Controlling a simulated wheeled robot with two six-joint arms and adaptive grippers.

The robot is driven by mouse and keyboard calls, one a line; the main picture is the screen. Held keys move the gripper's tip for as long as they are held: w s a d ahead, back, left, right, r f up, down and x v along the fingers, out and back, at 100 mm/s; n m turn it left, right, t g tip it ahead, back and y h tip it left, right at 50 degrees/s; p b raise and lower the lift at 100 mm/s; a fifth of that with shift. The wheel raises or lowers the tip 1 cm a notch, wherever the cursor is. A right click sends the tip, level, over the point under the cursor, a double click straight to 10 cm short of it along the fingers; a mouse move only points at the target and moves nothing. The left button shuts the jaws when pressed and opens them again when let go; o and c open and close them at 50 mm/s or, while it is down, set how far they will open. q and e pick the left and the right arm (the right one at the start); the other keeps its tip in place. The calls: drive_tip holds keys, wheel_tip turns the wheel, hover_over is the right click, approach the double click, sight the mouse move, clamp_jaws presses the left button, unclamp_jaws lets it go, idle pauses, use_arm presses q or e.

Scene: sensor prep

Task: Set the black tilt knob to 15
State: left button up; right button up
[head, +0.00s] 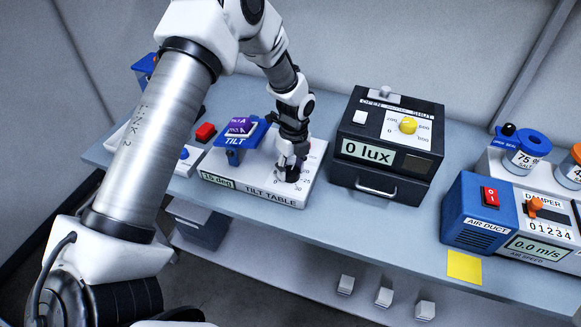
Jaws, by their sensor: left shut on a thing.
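The tilt table (262,190) is a white box on the bench with a blue tilting plate (243,139) marked TILT. A purple piece marked A (240,126) sits on the plate. The small display (217,181) on its front edge seems to read 15 deg; any sign before it is too small to tell. The black tilt knob (292,176) is on the right of the box top, beside a printed dial scale. My left gripper (289,166) points down and is shut on the knob, hiding most of it and its pointer. My right gripper is out of view.
A black box (384,150) with a 0 lux display and yellow knob stands close right of the tilt table. A red button (205,132) is to the left.

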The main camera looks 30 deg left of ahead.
sight(294, 169)
use_arm(q)
drive_tip(key=o, duration=1.2)
drive_tip(key=shift+s+d+f, duration=0.1)
drive_tip(key=shift+f, duration=0.05)
drive_tip(key=shift+c, duration=0.2)
drive_tip(key=shift+r, duration=0.4)
wheel_tip(294, 169, up, 11)
drive_tip(key=shift+w+d+r, duration=0.15)
drive_tip(key=shift+w, duration=0.3)
